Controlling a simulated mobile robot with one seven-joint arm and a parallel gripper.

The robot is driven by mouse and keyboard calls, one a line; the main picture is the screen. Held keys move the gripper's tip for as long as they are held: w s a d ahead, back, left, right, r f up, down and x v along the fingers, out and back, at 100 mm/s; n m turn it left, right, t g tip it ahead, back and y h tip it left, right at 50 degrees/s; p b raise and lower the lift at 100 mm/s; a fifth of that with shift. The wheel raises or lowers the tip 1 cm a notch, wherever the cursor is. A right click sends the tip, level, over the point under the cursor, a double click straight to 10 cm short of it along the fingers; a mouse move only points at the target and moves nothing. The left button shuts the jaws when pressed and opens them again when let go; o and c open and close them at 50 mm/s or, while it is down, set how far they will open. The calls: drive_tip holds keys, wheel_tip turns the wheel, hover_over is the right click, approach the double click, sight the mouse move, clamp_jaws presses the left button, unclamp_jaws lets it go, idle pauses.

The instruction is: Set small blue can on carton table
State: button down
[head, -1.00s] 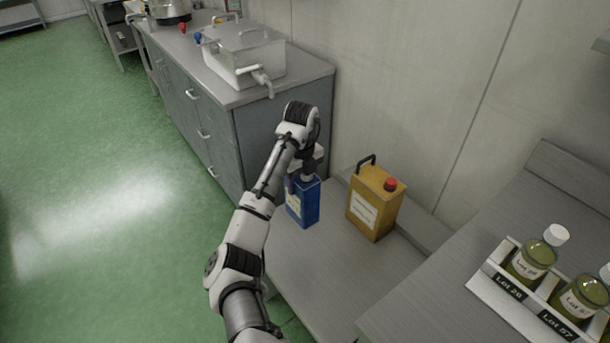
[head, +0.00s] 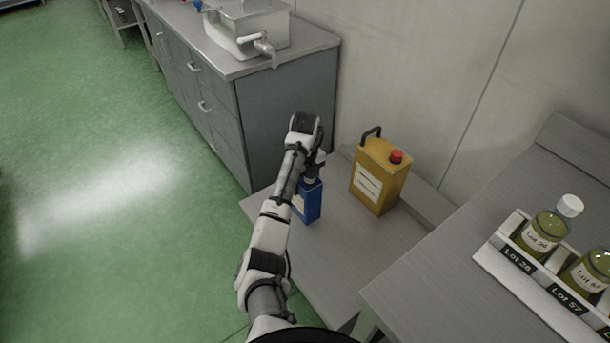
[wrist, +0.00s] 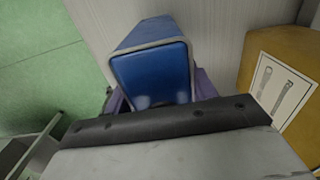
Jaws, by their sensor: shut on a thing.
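The small blue can (head: 312,206) is upright at the low grey table (head: 345,240), left of a yellow can. My gripper (head: 312,181) comes down on it from above and is shut on its upper part. In the wrist view the blue can (wrist: 155,75) fills the space between the jaws, and the fingertips are mostly hidden behind the wrist housing. The can's base is at or just above the tabletop; I cannot tell whether it touches.
A yellow can (head: 380,180) with a red cap stands close on the right. A grey cabinet (head: 285,125) with a metal basin (head: 245,32) is behind. A higher counter (head: 430,285) at right holds a rack (head: 503,262) of labelled bottles. Green floor lies left.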

drive_tip(key=shift+w, duration=0.1)
drive_tip(key=shift+c, duration=2.4)
unclamp_jaws()
wheel_tip(320, 180, up, 12)
drive_tip(key=shift+r+p, duration=0.1)
drive_tip(key=shift+p, duration=1.15)
